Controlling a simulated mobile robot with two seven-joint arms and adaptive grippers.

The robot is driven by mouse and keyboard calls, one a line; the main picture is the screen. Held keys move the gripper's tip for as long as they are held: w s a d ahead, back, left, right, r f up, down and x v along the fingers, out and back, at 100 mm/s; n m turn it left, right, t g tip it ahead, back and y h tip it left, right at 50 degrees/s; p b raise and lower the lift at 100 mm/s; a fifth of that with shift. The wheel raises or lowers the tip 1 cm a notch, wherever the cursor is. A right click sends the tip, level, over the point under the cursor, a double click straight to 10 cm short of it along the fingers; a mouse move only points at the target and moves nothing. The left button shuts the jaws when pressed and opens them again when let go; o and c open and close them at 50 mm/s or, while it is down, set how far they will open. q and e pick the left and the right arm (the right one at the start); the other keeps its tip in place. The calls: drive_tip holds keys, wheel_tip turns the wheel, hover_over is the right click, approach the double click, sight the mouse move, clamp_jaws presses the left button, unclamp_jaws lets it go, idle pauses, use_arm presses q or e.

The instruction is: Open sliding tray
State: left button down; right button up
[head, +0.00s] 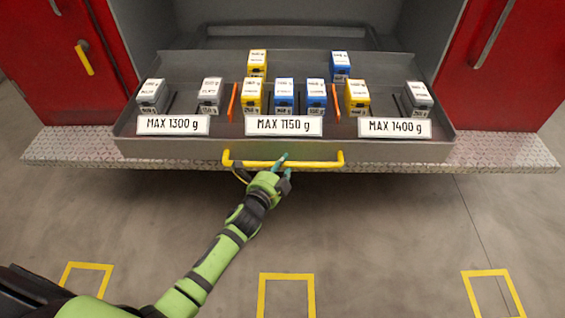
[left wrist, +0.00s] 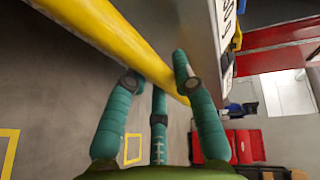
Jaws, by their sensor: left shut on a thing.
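The sliding tray (head: 195,148) is a grey, shallow tray in the bay, carrying several small boxes. A yellow bar handle (head: 320,161) runs along its front face; it also shows in the left wrist view (left wrist: 100,25). My left gripper (head: 281,168) is at the handle, a little left of the tray's middle. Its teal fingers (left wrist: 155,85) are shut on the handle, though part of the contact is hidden. My right gripper is not in view.
Labels on the tray front read MAX 1300 g (head: 172,125), MAX 1150 g (head: 284,126) and MAX 1400 g (head: 394,128). Red cabinet doors (head: 70,90) stand either side. A metal tread ledge (head: 500,152) lies beneath the tray. The grey floor (head: 400,230) in front is clear, with yellow markings.

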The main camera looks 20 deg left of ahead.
use_arm(q)
drive_tip(key=c, duration=1)
unclamp_jaws()
drive_tip(key=shift+w+a, duration=0.1)
drive_tip(key=shift+w, duration=0.05)
drive_tip(key=shift+s, duration=0.2)
drive_tip(key=v, duration=1.2)
